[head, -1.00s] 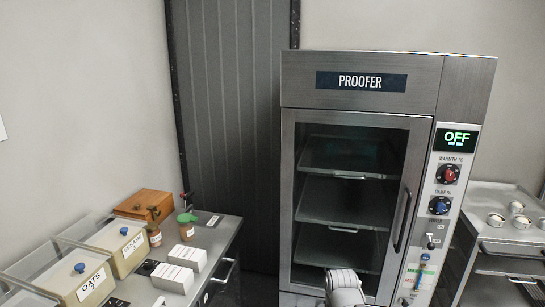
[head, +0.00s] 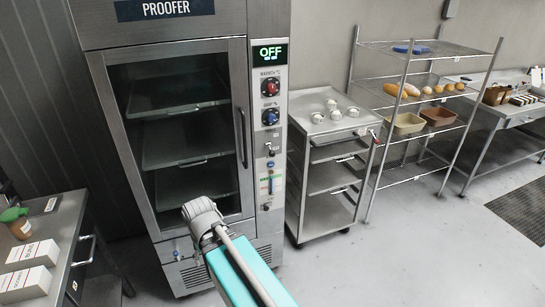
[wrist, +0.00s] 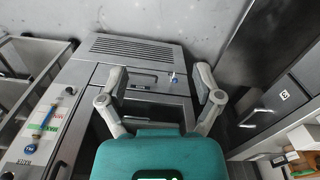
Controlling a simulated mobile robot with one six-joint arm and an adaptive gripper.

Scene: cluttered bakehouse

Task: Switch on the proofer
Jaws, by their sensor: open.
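The proofer (head: 190,28) is a steel cabinet with a closed glass door. Its display (head: 270,52) reads OFF. Below on the control panel are a red knob (head: 269,88), a blue knob (head: 270,117), a small toggle lever (head: 270,151) and a blue upright part by a green label (head: 271,183). A small blue-handled fitting (head: 177,251) sits low on the front; it also shows in the wrist view (wrist: 174,77). My gripper (wrist: 160,76) is open and empty, facing the proofer's lower front, with the panel off to the left.
A steel trolley (head: 328,97) with small tins stands right of the proofer. Beyond is a wire rack (head: 440,50) with bread and bins. A steel bench (head: 56,229) with boxes stands at left. Floor (head: 400,250) at front right is clear.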

